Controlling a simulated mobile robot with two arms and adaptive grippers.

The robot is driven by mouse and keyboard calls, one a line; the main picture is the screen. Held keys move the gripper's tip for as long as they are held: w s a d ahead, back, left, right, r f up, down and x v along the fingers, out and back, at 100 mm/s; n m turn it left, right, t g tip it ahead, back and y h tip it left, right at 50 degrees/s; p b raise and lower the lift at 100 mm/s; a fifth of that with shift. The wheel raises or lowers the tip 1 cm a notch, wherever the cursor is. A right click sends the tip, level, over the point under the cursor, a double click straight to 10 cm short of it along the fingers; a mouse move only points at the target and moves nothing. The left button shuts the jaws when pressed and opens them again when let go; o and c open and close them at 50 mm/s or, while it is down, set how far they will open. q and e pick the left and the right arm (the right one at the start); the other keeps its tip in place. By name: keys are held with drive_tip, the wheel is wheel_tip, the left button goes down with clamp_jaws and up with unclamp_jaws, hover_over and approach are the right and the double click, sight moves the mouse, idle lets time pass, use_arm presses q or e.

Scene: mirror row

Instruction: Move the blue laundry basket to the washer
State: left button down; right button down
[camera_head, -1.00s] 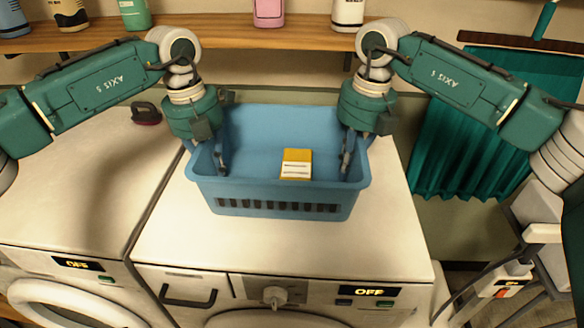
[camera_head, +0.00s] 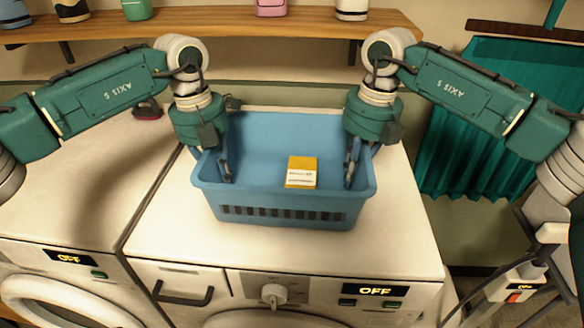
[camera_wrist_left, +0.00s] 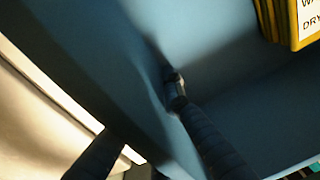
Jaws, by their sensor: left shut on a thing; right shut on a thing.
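The blue laundry basket (camera_head: 285,208) is upright at the top of the right-hand white washer (camera_head: 185,240) in the head view. A small yellow and white box (camera_head: 301,172) lies inside it. My left gripper (camera_head: 224,170) is shut on the basket's left wall, and my right gripper (camera_head: 352,170) is shut on its right wall. In the left wrist view, dark fingers (camera_wrist_left: 185,110) straddle the blue wall, and part of the yellow box (camera_wrist_left: 292,22) shows. I cannot tell whether the basket's underside touches the washer top.
A second white machine (camera_head: 70,200) stands at the left, with a dark red object (camera_head: 147,112) at its back. A wooden shelf (camera_head: 250,27) with bottles runs behind and above. A teal curtain (camera_head: 470,130) hangs at the right. The washer top's front is clear.

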sight(363, 146)
use_arm(q)
drive_tip(key=c, duration=2.3)
unclamp_jaws()
drive_tip(key=shift+a+f, duration=0.1)
drive_tip(key=shift+f, duration=0.15)
use_arm(e)
drive_tip(key=c, duration=2.3)
unclamp_jaws()
drive_tip(key=shift+f, duration=0.25)
use_arm(q)
drive_tip(key=o, duration=0.4)
drive_tip(key=shift+r, duration=0.1)
use_arm(e)
drive_tip(key=o, duration=0.4)
drive_tip(key=shift+r, duration=0.1)
use_arm(q)
drive_tip(key=shift+r, duration=0.55)
wheel_tip(363, 146, up, 11)
drive_tip(key=a, duration=0.1)
drive_tip(key=shift+a, duration=0.15)
use_arm(e)
drive_tip(key=r, duration=0.8)
drive_tip(key=d+r, duration=0.1)
drive_tip(key=r, duration=0.3)
drive_tip(key=shift+s, duration=0.1)
